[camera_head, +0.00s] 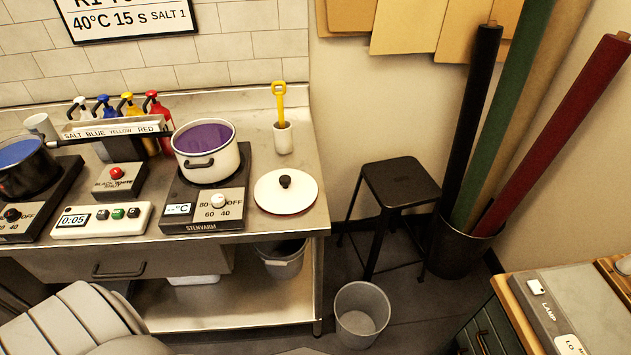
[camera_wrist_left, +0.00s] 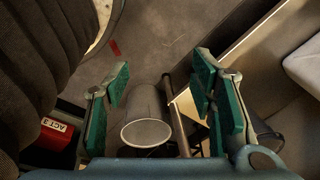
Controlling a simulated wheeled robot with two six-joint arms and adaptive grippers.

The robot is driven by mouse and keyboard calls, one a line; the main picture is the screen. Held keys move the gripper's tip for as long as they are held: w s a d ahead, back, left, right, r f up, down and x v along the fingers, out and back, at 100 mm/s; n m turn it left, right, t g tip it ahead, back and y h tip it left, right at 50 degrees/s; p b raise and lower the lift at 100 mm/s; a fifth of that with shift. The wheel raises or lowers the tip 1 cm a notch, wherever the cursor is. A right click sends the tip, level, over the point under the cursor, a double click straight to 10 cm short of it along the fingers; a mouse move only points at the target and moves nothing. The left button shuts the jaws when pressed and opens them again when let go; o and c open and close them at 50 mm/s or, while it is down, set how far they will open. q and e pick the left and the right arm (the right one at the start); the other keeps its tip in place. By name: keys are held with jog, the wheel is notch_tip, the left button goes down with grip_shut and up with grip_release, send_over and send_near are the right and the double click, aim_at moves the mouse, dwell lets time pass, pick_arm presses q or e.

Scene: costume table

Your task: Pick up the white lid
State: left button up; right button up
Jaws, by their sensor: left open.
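The white lid (camera_head: 270,196) is a round disc with a black knob and a thin dark reddish rim. It lies flat on the steel counter (camera_head: 312,170), right of the hot plate (camera_head: 190,210) and its white pot (camera_head: 210,168) of purple liquid. My left gripper (camera_wrist_left: 160,95) shows only in the left wrist view. Its green-padded fingers are wide apart with nothing held between them. A grey bin (camera_wrist_left: 146,133) shows on the floor beyond them. The lid is not recognisable in that view. My right gripper is in neither view.
A white cup with a yellow utensil (camera_head: 283,138) stands behind the lid. A timer box (camera_head: 102,220), a dark pot (camera_head: 25,170) and several coloured bottles stand left. A black stool (camera_head: 402,182) and a floor bin (camera_head: 362,314) are right of the counter.

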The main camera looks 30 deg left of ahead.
pick_arm(q)
jog(key=w+a+r+m, duration=0.1)
jog(key=w+r+m, duration=0.1)
jog(key=w+r, duration=0.45)
notch_tip(320, 180, up, 45)
jog(key=m+y+p, duration=0.1)
jog(key=m+p, duration=0.3)
jog(key=m, duration=1.8)
send_over(285, 179)
jog(key=s+d, duration=0.2)
jog(key=d, duration=0.1)
jog(key=shift+t, duration=0.3)
jog(key=b+x, duration=0.2)
jog(key=x, duration=1.1)
jog(key=shift+s+a+f+b, duration=0.1)
jog(key=shift+s+a+b, duration=0.1)
jog(key=shift+b, duration=0.1)
jog(key=shift+w, duration=0.1)
grip_shut()
